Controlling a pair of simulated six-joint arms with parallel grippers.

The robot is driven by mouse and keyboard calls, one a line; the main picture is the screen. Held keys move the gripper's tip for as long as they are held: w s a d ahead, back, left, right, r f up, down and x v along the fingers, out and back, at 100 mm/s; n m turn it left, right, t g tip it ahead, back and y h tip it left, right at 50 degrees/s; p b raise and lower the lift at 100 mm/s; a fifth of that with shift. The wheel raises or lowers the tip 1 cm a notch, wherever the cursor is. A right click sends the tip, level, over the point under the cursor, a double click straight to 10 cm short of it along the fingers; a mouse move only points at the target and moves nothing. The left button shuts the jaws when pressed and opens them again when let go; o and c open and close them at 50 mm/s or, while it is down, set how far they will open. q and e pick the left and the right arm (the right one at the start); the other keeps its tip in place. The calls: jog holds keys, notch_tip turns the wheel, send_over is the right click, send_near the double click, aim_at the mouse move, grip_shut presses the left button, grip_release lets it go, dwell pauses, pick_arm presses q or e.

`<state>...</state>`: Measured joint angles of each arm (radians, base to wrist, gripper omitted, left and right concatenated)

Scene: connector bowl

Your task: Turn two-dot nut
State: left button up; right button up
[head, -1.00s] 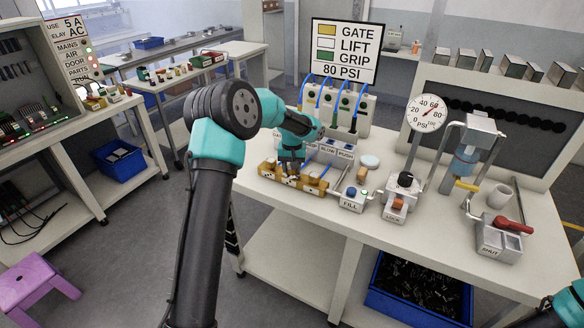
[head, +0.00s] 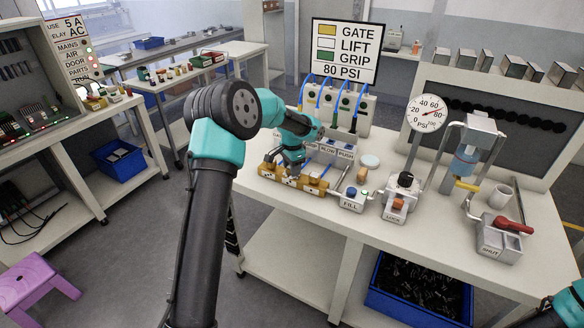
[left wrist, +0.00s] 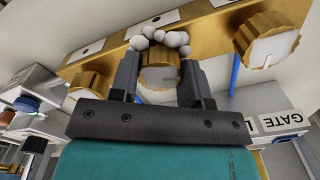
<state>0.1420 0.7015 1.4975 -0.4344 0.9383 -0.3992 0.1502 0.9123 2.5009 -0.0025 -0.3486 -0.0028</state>
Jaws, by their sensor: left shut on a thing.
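The brass block with several ribbed nuts (head: 266,170) lies at the left end of the bench in the head view. My left gripper (head: 292,172) points down at it and hides part of it. In the left wrist view, my left gripper (left wrist: 158,72) is shut on the middle brass nut (left wrist: 160,76), a finger on each side. Other brass nuts stand to the left (left wrist: 88,84) and right (left wrist: 268,42). Several pale round beads (left wrist: 165,38) lie just beyond the gripped nut. I cannot make out dot marks on it. My right gripper is out of view.
Behind the block stand valve units with blue hoses (head: 345,108) and a sign (head: 347,50). To the right are the FILL box (head: 354,198), LOCK unit (head: 396,207), pressure gauge (head: 427,113) and SHUT box (head: 498,240). The bench front is clear.

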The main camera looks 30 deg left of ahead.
pick_arm(q)
jog(key=m, duration=1.1)
jog(key=shift+m, duration=1.9)
jog(key=o, duration=0.9)
jog(key=shift+o, duration=0.2)
jog(key=shift+r, duration=0.1)
notch_tip(320, 180, up, 17)
jog(key=shift+r, duration=0.15)
